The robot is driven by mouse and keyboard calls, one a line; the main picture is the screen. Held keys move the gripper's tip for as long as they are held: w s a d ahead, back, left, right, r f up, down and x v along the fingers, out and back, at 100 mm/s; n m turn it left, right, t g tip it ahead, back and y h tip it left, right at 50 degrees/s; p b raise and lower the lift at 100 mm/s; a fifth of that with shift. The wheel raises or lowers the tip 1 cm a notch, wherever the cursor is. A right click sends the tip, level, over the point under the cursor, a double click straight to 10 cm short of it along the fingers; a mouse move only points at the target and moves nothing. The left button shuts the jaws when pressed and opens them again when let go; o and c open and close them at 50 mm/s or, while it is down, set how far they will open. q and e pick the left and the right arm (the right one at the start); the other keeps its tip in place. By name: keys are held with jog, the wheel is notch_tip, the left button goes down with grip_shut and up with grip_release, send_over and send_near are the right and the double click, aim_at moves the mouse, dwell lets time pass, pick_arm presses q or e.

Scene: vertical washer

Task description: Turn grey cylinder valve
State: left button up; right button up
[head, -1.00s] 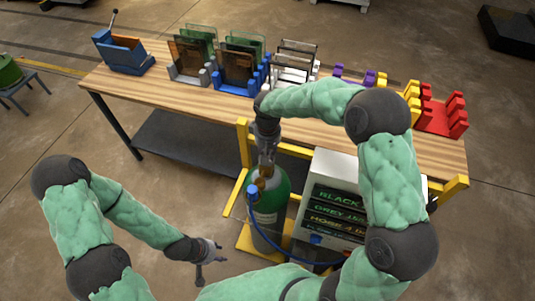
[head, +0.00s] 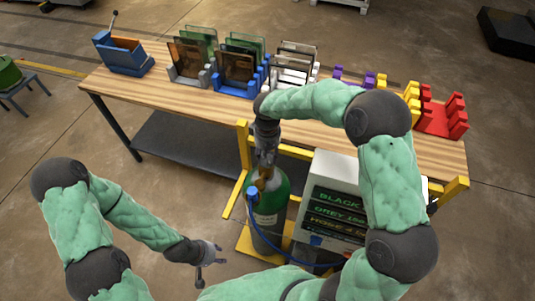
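A gas cylinder (head: 268,212) with a green top and a grey-green body stands upright on a yellow stand in front of the table. A brass-coloured fitting and a blue cap (head: 252,191) with a blue hose sit at its top. My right gripper (head: 265,168) points down from above at the cylinder's top. Its fingers are at the valve, which is mostly hidden, and I cannot tell whether they grip it. My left gripper (head: 212,262) is low, left of the cylinder, apart from it, with its fingers spread and empty.
A grey-white machine (head: 325,168) with a dark display of green text stands right of the cylinder. Behind is a wooden table (head: 165,95) holding a blue box (head: 122,54), panel racks and red blocks (head: 441,117). Yellow frame posts (head: 243,145) stand close by.

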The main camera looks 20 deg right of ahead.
notch_tip(320, 180, up, 12)
dwell(0.6)
dwell(0.4)
